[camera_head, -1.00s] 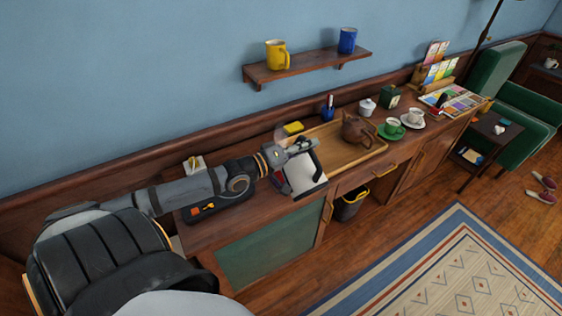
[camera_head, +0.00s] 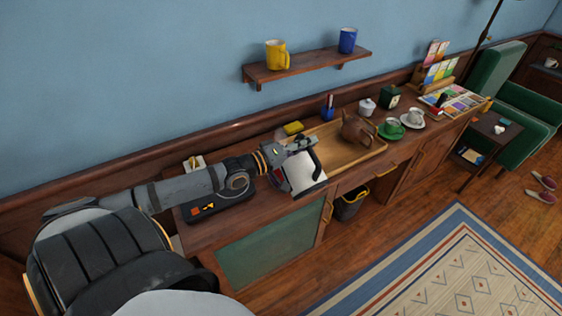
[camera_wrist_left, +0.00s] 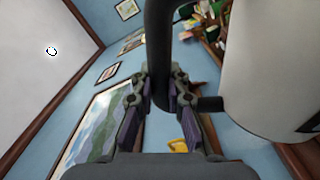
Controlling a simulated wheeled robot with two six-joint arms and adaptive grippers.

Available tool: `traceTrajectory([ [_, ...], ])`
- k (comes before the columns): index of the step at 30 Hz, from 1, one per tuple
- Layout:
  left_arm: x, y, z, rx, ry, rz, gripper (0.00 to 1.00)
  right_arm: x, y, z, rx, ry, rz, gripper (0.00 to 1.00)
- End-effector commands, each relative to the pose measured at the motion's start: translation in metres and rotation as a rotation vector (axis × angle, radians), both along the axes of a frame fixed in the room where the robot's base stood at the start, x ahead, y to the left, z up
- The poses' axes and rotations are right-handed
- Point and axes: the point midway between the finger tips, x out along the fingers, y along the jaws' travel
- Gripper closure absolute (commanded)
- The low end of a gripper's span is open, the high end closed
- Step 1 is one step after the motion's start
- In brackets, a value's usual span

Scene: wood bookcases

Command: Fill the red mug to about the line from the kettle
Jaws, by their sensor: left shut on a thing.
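My left gripper (camera_head: 300,146) is shut on the black handle of the white kettle (camera_head: 304,174), above the left part of the desk near its front edge. The kettle looks tilted; I cannot tell whether its base touches anything. In the left wrist view, the fingers (camera_wrist_left: 163,90) close around the dark handle (camera_wrist_left: 158,45), and the white kettle body (camera_wrist_left: 268,65) fills the right side. My right gripper is not in view.
A wooden tray (camera_head: 344,165) with a brown teapot (camera_head: 356,130) lies just right of the kettle. Beyond it are a green cup (camera_head: 391,128) and a white cup (camera_head: 413,117). A black kettle base or box (camera_head: 218,206) sits left. Yellow (camera_head: 277,55) and blue (camera_head: 347,40) mugs stand on the shelf.

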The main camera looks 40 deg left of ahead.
Motion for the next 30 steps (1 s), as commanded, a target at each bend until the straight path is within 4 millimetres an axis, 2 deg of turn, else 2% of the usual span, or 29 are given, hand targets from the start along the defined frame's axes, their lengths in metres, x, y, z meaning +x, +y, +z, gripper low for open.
traceTrajectory([
  [23, 0.002, 0.004, 0.004, -0.024, 0.006, -0.002, 1.00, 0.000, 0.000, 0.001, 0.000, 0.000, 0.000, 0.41],
  [25, -0.002, -0.006, -0.004, 0.012, -0.014, 0.001, 1.00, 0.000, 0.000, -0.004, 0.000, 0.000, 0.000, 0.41],
  [27, -0.014, -0.033, -0.039, 0.165, -0.081, 0.004, 1.00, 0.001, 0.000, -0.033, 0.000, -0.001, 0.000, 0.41],
  [30, -0.021, -0.052, -0.033, 0.331, -0.146, 0.000, 1.00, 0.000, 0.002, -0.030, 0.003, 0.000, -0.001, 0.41],
])
